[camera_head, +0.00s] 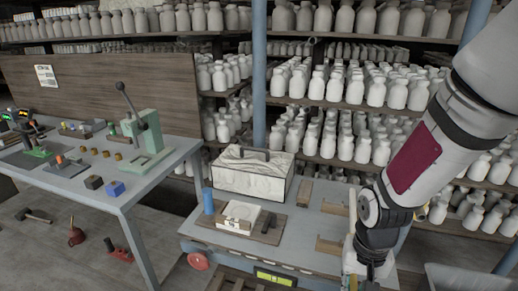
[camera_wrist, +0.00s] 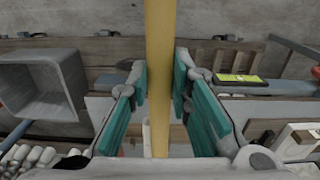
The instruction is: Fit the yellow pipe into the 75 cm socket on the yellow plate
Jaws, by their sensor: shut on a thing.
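The yellow pipe (camera_wrist: 158,60) runs upright through the middle of the wrist view, between the green pads of my gripper (camera_wrist: 160,85). My gripper is shut on it. The pipe leaves the top of the wrist view, so that end is cut off. In the head view my gripper (camera_head: 370,272) is at the lower right, by the right end of the grey bench, and is partly cut off by the frame.
The grey bench (camera_head: 310,235) carries a marbled box (camera_head: 252,172), a wooden board with a white block (camera_head: 240,214) and a blue cylinder (camera_head: 208,201). A yellow-green level (camera_head: 275,277) sits at its front. A grey open bin (camera_wrist: 45,85) is left in the wrist view. Bottle shelves stand behind.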

